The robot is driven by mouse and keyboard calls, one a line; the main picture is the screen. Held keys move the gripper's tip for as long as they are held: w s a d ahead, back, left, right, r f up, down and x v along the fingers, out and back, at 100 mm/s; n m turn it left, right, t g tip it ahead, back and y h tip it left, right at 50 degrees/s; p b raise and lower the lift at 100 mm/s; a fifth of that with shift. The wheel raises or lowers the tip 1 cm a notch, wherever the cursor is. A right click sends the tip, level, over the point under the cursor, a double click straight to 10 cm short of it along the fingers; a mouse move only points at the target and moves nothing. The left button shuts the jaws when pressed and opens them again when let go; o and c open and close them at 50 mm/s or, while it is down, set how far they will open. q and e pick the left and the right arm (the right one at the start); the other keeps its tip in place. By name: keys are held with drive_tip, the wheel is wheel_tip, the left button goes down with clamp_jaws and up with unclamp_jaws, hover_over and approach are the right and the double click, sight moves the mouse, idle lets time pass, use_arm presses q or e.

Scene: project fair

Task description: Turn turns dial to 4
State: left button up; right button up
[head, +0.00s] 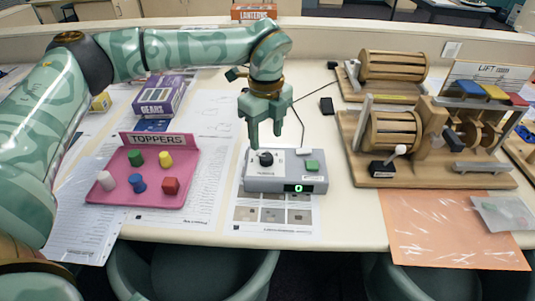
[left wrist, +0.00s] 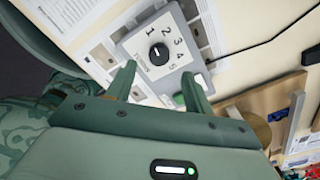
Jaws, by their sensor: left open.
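The turns dial is a black knob (head: 266,158) on a grey control box (head: 262,184). The box has a green button (head: 312,165) and a display (head: 305,188) reading 0. My left gripper (head: 264,138) is open, pointing down above the dial and apart from it. In the left wrist view its two fingertips (left wrist: 158,72) are spread, with the knob beyond the gap between them. My right gripper is not in view.
A pink toppers tray (head: 150,195) with several coloured pieces lies to the left, a purple gears box (head: 160,97) behind it. Wooden winding machines (head: 400,125) stand to the right. A black cable runs behind the box. An orange sheet (head: 450,230) lies at the front right.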

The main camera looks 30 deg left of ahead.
sight(266, 156)
use_arm(q)
wheel_tip(266, 156, down, 6)
drive_tip(key=shift+f+b, duration=0.1)
drive_tip(key=shift+b, duration=0.45)
drive_tip(key=shift+s, duration=0.1)
drive_tip(key=c, duration=1)
